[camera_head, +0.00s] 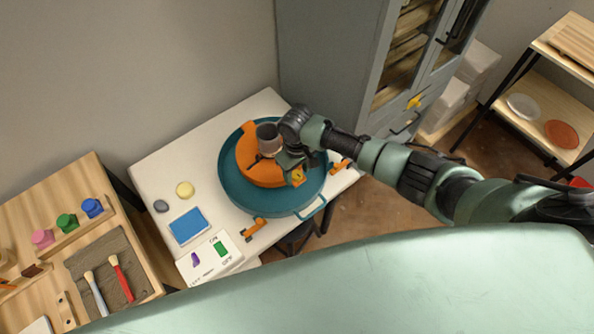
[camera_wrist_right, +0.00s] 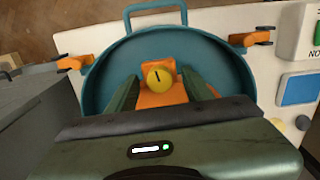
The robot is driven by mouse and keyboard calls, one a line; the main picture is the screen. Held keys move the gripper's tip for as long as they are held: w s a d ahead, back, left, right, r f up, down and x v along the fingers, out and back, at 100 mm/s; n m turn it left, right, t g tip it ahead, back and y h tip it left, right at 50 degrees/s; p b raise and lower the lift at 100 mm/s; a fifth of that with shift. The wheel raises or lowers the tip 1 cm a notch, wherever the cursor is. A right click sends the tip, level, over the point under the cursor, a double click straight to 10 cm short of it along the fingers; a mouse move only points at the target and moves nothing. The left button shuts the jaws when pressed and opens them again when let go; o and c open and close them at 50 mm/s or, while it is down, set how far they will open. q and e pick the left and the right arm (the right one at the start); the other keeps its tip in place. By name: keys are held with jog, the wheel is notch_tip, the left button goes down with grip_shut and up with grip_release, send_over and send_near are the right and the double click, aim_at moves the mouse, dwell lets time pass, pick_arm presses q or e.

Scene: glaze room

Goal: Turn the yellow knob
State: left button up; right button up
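The yellow knob (camera_wrist_right: 160,77), round with a short dark line on its face, sits on an orange block inside the teal round basin. It also shows small in the head view (camera_head: 298,177), at the front of the orange part (camera_head: 252,168). My right gripper (camera_head: 290,162) reaches over the basin (camera_head: 235,192). In the right wrist view its two green fingers stand apart, one on each side of the knob, with a visible gap. I cannot tell how far above the knob the tips are. My left gripper is not in view.
The white table (camera_head: 150,175) also holds a blue pad (camera_head: 187,226), a yellow disc (camera_head: 184,190), a dark disc (camera_head: 161,206) and a switch panel (camera_head: 208,258). Orange clamps (camera_head: 254,230) sit by the basin rim. A grey cabinet (camera_head: 330,60) stands behind. A wooden bench (camera_head: 85,180) is left.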

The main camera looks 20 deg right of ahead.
aim_at(297, 175)
jog(key=shift+r, duration=0.1)
notch_tip(297, 175, up, 8)
jog(key=shift+f+b, duration=0.2)
jog(key=shift+b, duration=0.45)
